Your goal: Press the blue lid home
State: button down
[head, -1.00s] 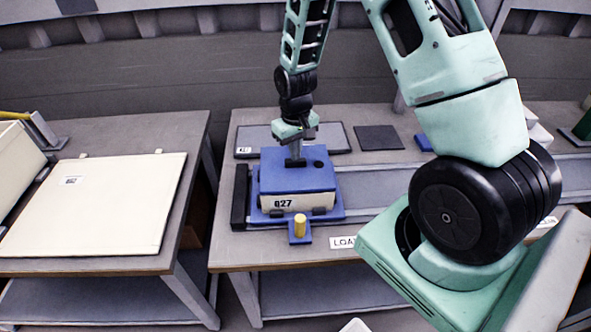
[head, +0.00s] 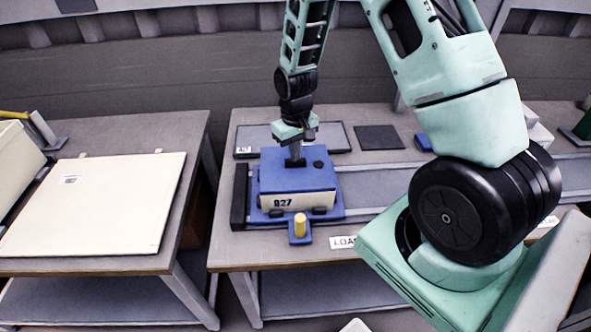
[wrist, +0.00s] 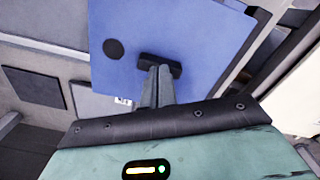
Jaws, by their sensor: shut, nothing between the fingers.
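My gripper (head: 296,162) is shut and points down at the lid's top, left of the lid's round dark spot. In the wrist view the blue lid (wrist: 205,30) fills the upper middle, and my gripper's fingertips (wrist: 160,68) are together at a dark bar on the lid. They appear to touch it, but the exact contact is hidden. Any small gap between lid and box is too small to tell.
A yellow peg (head: 300,225) on a small blue block stands in front of the box. A black block (head: 240,196) is at its left. A grey rail (head: 385,185) runs right. A second table with a cream panel (head: 95,205) stands left, across a gap.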

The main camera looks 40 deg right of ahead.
dwell(0.3)
jog(key=shift+r+p, duration=2)
jog(key=shift+r, duration=0.55)
jog(key=shift+f, duration=0.1)
jog(key=s+a+r+n+y+b, duration=0.1)
jog(key=s+a+r+n+b, duration=0.15)
jog(key=a, duration=0.55)
jog(key=s+a+r+n+b, duration=0.15)
jog(key=s+a+r, duration=0.25)
jog(key=a, duration=0.5)
jog(key=s+a+r+n+b, duration=0.2)
jog(key=s+a, duration=0.1)
jog(key=s, duration=0.6)
jog(key=s+a+r+n+b, duration=0.1)
jog(key=s+a, duration=0.3)
jog(key=s, duration=0.4)
jog(key=shift+s+a+r+n+b, duration=0.25)
jog(key=shift+s+r+n+b, duration=0.15)
jog(key=shift+n+b, duration=0.4)
